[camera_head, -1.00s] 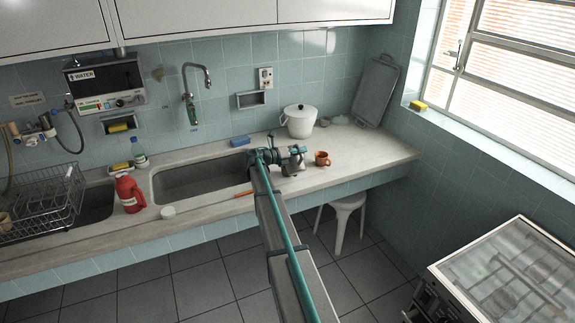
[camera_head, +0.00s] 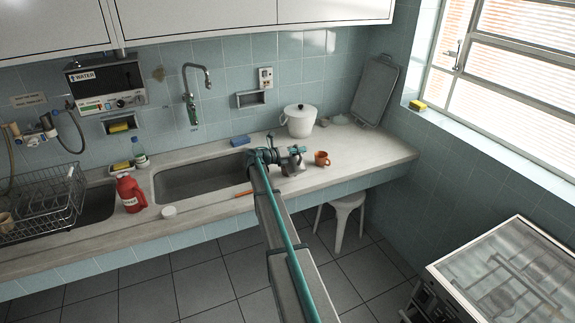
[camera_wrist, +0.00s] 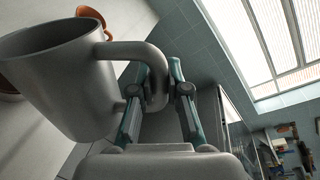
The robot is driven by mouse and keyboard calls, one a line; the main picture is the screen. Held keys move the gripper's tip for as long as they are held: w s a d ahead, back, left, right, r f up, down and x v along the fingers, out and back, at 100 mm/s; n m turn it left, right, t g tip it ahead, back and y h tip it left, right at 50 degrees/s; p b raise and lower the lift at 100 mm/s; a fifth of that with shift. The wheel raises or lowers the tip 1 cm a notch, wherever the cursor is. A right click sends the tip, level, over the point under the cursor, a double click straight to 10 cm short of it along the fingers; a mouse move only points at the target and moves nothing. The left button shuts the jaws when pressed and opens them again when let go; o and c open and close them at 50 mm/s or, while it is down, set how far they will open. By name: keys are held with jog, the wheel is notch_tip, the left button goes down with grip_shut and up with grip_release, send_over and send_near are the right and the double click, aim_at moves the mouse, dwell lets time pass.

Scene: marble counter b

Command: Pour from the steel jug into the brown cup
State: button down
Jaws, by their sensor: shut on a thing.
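My gripper (camera_head: 291,153) is shut on the handle of the steel jug (camera_head: 292,166) over the counter, right of the sink. In the wrist view the grey jug (camera_wrist: 62,82) fills the left side, with its handle between the two fingers of my gripper (camera_wrist: 160,88). The jug's contents are not visible. The brown cup (camera_head: 322,158) stands upright on the counter just right of the jug, with a gap between them. Part of the orange-brown cup (camera_wrist: 91,14) shows beyond the jug's rim in the wrist view.
A white lidded pot (camera_head: 299,121) stands behind the jug. A blue sponge (camera_head: 240,141) lies behind the sink (camera_head: 195,179). An orange-handled item (camera_head: 244,194) lies near the counter's front edge. The counter right of the cup is clear.

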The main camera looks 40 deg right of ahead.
jog(key=shift+w+d+n+p, duration=0.2)
jog(key=shift+w+n+p, duration=0.45)
jog(key=shift+p, duration=1.15)
dwell(0.8)
jog(key=shift+w+r+n+g, duration=0.1)
jog(key=shift+w+n+g, duration=0.2)
jog(key=shift+n, duration=0.05)
dwell(1.1)
jog(key=shift+w+d+r+n, duration=0.25)
jog(key=shift+w+r+n, duration=0.35)
jog(key=shift+w, duration=0.15)
dwell(3.2)
